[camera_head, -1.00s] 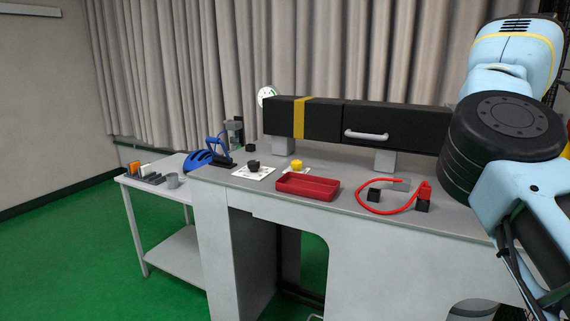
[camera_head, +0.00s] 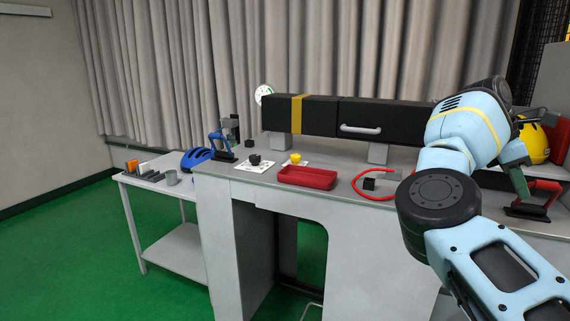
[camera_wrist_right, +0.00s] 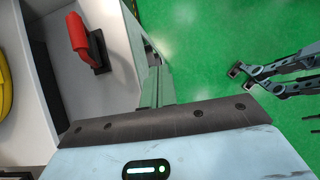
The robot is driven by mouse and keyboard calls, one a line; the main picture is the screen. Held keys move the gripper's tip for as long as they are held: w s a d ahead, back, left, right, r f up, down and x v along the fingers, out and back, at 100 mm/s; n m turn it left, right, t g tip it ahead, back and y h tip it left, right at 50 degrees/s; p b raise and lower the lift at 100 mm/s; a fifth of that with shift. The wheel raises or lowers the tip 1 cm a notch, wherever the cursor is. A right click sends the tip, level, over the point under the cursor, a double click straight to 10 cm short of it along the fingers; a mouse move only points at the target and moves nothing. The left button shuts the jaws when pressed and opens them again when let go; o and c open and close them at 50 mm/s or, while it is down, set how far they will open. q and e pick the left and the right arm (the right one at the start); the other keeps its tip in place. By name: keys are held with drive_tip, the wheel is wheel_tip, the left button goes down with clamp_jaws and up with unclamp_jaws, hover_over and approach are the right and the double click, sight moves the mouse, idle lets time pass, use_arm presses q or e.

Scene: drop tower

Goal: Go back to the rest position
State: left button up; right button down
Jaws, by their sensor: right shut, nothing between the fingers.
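My right arm comes in from the right in the head view, raised in front of the right part of the bench (camera_head: 345,225). Its gripper (camera_head: 519,182) points down there, partly covered by the arm, beside a red-handled tool with a black base (camera_head: 527,211). In the right wrist view the gripper's fingers (camera_wrist_right: 156,84) are shut and empty. They are over the green floor (camera_wrist_right: 200,50), close to the bench edge. The red-handled tool (camera_wrist_right: 82,38) stands to their left, apart from them. My left gripper is not in the head view.
On the bench are a red tray (camera_head: 307,178), a red cable (camera_head: 372,195), a black knob (camera_head: 255,160), a yellow knob (camera_head: 295,158) and a yellow helmet (camera_head: 535,145). A side table (camera_head: 170,245) is left. Green floor (camera_head: 70,250) is open.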

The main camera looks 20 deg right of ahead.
drive_tip(key=s+d+f+n+g+h, duration=0.1)
drive_tip(key=s+d+n+g+h, duration=0.45)
drive_tip(key=h, duration=0.65)
drive_tip(key=w+a+f+n+t+h, duration=0.3)
drive_tip(key=w+a+n+t+h, duration=0.15)
drive_tip(key=n+t, duration=0.7)
drive_tip(key=w+a+f+n+t+h, duration=0.5)
drive_tip(key=n+t, duration=0.4)
drive_tip(key=n, duration=0.5)
drive_tip(key=a+f+n+t+y, duration=1)
drive_tip(key=a+f+n+y, duration=0.6)
drive_tip(key=f+n+y, duration=0.45)
drive_tip(key=s+a+f+n+g+y, duration=0.65)
drive_tip(key=s+a+f+n, duration=0.25)
drive_tip(key=s+a+f, duration=0.55)
drive_tip(key=s+a+f+n+g, duration=0.2)
drive_tip(key=s+a+f, duration=0.1)
drive_tip(key=s, duration=0.4)
drive_tip(key=s+a+f+n+g+y, duration=0.1)
drive_tip(key=s+a+f+n+g, duration=0.1)
drive_tip(key=s+f, duration=0.4)
drive_tip(key=shift+s+a+g+p, duration=0.5)
drive_tip(key=shift+s+g, duration=0.35)
drive_tip(key=shift+s, duration=0.25)
